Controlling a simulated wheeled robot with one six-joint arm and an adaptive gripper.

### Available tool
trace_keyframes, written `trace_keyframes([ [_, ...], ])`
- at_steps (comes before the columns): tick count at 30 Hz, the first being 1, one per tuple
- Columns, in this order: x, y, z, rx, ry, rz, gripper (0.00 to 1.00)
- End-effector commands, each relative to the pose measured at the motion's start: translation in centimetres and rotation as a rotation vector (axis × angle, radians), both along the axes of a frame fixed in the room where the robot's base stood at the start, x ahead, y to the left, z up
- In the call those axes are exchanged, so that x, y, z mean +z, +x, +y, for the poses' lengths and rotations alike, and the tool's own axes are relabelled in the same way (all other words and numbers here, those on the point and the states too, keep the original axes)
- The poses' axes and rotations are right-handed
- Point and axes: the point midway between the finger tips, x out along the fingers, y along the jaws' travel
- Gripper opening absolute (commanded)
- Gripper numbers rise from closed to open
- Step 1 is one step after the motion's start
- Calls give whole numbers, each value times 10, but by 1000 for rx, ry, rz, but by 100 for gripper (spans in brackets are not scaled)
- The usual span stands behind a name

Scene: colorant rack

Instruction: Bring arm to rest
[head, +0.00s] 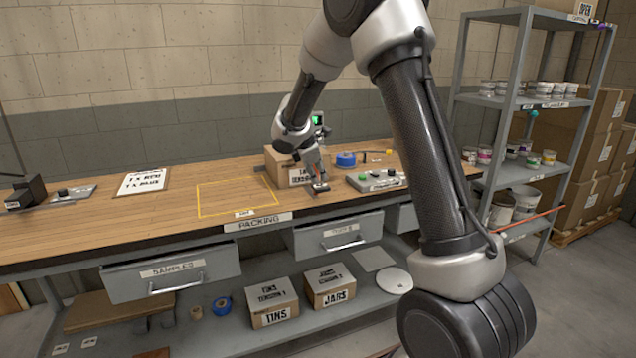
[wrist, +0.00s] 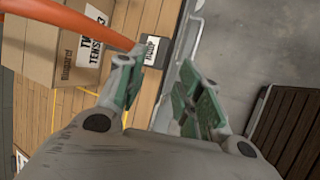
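My arm reaches over the wooden packing bench (head: 110,222) in the head view, bent down from its raised elbow. My gripper (head: 318,184) is small there and points down near the bench's front edge, just in front of a cardboard box (head: 278,160). In the wrist view my gripper (wrist: 160,82) shows two green-padded fingers standing apart, with nothing held between them. Whether a fingertip touches the bench cannot be told.
A grey control box (head: 374,180) and blue tape roll (head: 346,160) lie right of my gripper. A yellow outlined area (head: 208,216) to its left is empty. A shelf rack (head: 520,102) with tins stands at right. An orange bar (wrist: 85,22) crosses the wrist view's upper left.

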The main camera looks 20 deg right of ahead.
Motion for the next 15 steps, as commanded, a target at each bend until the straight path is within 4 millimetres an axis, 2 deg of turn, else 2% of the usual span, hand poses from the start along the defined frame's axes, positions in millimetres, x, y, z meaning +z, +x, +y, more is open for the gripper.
trace_keyframes([
  [5, 14, -6, 4, -5, 1, -3, 36],
  [15, 16, -7, 4, -6, 1, -4, 36],
])
